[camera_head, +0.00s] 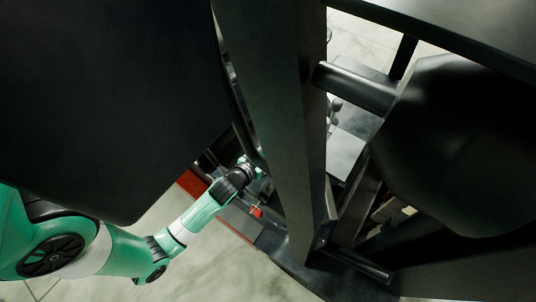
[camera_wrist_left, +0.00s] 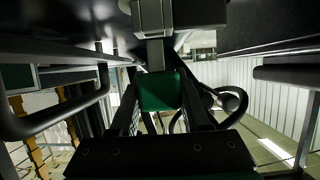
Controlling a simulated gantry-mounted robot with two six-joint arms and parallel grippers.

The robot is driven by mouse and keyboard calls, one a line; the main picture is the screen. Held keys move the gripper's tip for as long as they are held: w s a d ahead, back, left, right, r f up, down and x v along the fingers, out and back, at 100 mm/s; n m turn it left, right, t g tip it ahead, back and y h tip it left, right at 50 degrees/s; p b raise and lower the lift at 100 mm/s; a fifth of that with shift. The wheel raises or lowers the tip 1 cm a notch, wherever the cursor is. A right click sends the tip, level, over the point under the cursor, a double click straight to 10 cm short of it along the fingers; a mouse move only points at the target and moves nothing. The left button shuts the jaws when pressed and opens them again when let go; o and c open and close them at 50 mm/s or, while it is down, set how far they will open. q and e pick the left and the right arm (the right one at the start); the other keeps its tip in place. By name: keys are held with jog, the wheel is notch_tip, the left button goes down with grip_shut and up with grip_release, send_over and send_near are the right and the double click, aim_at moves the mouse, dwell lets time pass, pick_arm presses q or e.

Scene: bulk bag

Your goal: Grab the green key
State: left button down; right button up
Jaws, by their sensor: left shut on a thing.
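The green key (camera_wrist_left: 160,92) shows in the left wrist view as a green block between the two dark fingers of my left gripper (camera_wrist_left: 160,105). The gripper is shut on it. A grey metal piece (camera_wrist_left: 155,55) meets the key's top, below a larger grey block; I cannot tell whether they are joined. In the head view my left arm reaches in from the left, and its gripper (camera_head: 260,176) is beside a dark upright post, which partly hides the area beyond. I cannot make out the key clearly there. My right gripper is in neither view.
The dark upright post (camera_head: 285,110) stands close to the right of my left gripper. A small red part (camera_head: 257,211) is just below it. In the wrist view a black curved tube (camera_wrist_left: 232,105) is at right and a bent bar (camera_wrist_left: 60,115) at left.

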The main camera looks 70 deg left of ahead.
pick_arm(q)
jog(key=s+d+r+p, duration=0.4)
jog(key=s+d+r, duration=0.5)
jog(key=d+r, duration=0.1)
jog(key=shift+d, duration=0.4)
